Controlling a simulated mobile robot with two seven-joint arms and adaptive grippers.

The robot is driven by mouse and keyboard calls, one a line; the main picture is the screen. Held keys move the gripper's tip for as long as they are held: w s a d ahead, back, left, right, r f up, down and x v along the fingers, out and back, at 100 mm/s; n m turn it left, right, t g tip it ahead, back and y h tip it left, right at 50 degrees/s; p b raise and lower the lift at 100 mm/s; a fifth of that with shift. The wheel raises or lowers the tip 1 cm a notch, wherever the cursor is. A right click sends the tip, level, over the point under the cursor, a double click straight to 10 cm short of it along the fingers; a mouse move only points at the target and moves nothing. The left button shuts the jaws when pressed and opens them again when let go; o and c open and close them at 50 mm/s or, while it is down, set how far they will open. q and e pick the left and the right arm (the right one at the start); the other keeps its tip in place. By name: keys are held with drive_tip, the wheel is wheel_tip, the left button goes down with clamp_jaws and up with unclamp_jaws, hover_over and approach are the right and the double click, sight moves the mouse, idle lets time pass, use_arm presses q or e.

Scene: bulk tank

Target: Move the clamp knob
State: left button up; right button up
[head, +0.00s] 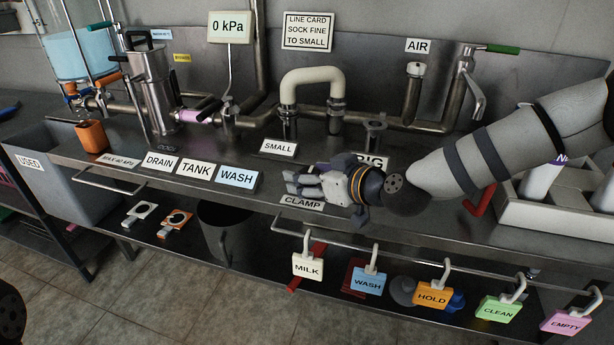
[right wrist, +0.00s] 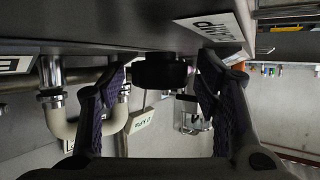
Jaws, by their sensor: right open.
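The CLAMP label (head: 303,202) is on the front edge of the steel counter, just below my right gripper (head: 308,185). My right gripper lies low over the counter, pointing left, and hides the clamp knob in the head view. In the right wrist view, which is upside down, a black, blunt knob (right wrist: 160,71) shows between the fingertips of my right gripper (right wrist: 161,85). The fingers are open, one on each side of it, with gaps visible. I cannot tell how deep between the fingers it sits. My left gripper is in no view.
A cream U-bend pipe (head: 312,74) stands behind the gripper, with the SMALL sign (head: 278,147) in front of it. A white caddy (head: 550,213) with bottles is at right. Tagged hooks hang from the front rail (head: 390,252). The counter left of the gripper is fairly clear.

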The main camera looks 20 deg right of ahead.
drive_tip(key=shift+w+a, duration=0.15)
drive_tip(key=shift+w, duration=0.15)
drive_tip(key=c, duration=1.2)
